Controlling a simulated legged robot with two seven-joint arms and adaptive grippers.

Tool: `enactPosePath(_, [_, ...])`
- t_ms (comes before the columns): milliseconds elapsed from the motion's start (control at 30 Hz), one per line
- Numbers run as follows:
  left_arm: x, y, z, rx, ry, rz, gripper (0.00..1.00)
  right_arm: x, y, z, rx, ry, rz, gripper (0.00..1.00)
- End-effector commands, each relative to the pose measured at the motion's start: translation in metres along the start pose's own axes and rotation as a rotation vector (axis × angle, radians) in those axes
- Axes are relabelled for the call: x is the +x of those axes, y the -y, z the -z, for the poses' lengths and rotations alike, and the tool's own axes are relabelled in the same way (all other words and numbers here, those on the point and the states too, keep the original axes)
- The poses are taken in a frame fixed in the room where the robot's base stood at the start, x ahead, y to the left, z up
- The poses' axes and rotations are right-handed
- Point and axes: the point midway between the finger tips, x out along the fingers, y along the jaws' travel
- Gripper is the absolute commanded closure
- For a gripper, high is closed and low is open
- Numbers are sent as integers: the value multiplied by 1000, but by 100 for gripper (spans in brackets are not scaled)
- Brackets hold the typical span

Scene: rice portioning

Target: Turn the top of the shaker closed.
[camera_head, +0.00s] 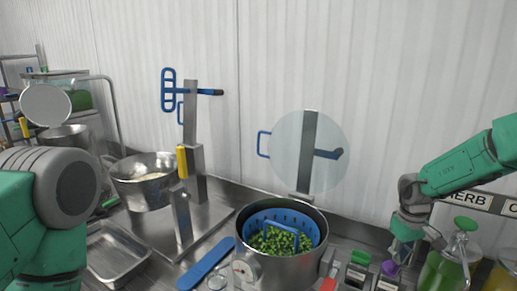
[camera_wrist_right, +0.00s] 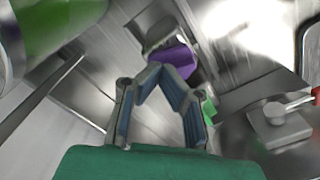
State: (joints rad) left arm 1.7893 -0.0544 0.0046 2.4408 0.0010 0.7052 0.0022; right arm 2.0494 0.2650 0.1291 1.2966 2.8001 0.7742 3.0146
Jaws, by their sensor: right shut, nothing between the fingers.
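Two small shakers stand at the counter's front right, one with a purple top (camera_head: 389,268) and one with a green top (camera_head: 360,258). I cannot tell which one the task means, nor whether either top is turned closed. My right gripper (camera_head: 402,255) is shut and empty, pointing down just above and beside the purple top. In the right wrist view its fingertips (camera_wrist_right: 160,72) meet close to the purple top (camera_wrist_right: 174,60); I cannot tell whether they touch it. The green top (camera_wrist_right: 208,108) is partly behind a finger there. My left gripper is out of view; only my left arm shows.
A pot (camera_head: 285,264) with a blue basket of peas stands left of the shakers. A jar of green liquid (camera_head: 440,272) stands close to the right. A steel bowl (camera_head: 146,190), an empty tray (camera_head: 115,256) and a blue utensil (camera_head: 205,264) lie farther left.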

Motion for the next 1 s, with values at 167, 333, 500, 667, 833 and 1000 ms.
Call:
enactPosePath(167, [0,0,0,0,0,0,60,0,0,0,-1,0,1,95])
enactPosePath(333, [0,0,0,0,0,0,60,0,0,0,-2,1,1,72])
enactPosePath(500, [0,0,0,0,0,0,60,0,0,0,-2,2,1,72])
enactPosePath(667, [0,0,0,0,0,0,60,-11,0,0,-2,1,1,72])
enactPosePath(833, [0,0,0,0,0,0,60,-29,0,0,-2,-1,1,72])
enactPosePath(1000, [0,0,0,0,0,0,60,-46,0,0,-2,-1,1,72])
